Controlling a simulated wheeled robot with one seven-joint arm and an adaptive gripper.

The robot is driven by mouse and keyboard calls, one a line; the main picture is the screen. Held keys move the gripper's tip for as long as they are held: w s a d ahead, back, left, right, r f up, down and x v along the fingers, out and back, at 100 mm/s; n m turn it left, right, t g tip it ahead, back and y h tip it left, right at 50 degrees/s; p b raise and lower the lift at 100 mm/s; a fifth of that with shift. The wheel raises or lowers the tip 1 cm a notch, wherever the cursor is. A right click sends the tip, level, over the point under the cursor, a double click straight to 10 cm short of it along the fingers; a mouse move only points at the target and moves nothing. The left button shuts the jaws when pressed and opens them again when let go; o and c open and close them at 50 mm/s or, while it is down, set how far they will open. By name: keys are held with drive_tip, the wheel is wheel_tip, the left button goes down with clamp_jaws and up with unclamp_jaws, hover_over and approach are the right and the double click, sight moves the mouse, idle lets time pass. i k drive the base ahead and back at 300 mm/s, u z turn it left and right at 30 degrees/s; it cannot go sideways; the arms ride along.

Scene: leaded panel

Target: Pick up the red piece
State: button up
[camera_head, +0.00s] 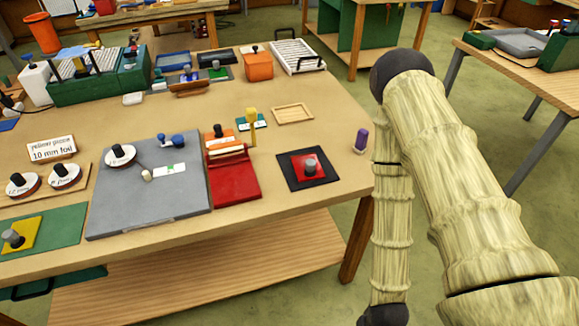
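A purple-topped object (361,139) stands near the right edge. A shallow wooden tray (292,115) lies behind the mat. Bare tabletop separates them.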

sight(306, 166)
drive_tip(key=u, duration=2.45)
drive_tip(key=k, duration=1.2)
drive_tip(key=z, duration=1.45)
